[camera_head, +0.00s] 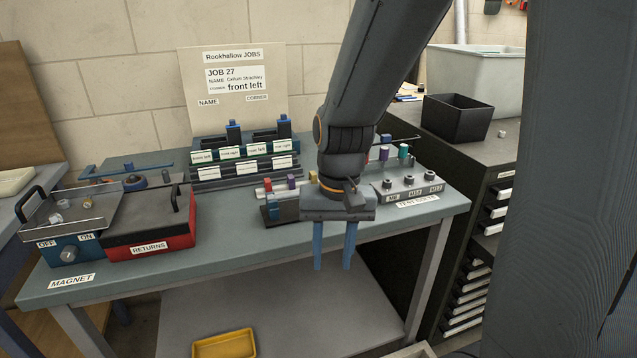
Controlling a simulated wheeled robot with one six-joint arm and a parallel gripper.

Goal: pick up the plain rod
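My gripper (332,267) hangs in front of the bench's front edge, with its two blue fingers pointing down. The fingers are apart and nothing shows between them. Behind it, to the left, a row of small pieces with red (268,184) and purple (291,181) parts and pale stretches between lies by a dark holder (285,210). I cannot tell which piece, if any, is the plain rod. My arm and gripper body hide part of the bench there.
The bench (235,262) holds a red returns box (150,240), a magnet unit (68,250), a labelled rack (245,170) below a job board (232,75), and a grey gauge block (410,188). A black bin (457,120) stands on the right cabinet. A yellow tray (224,345) sits low down.

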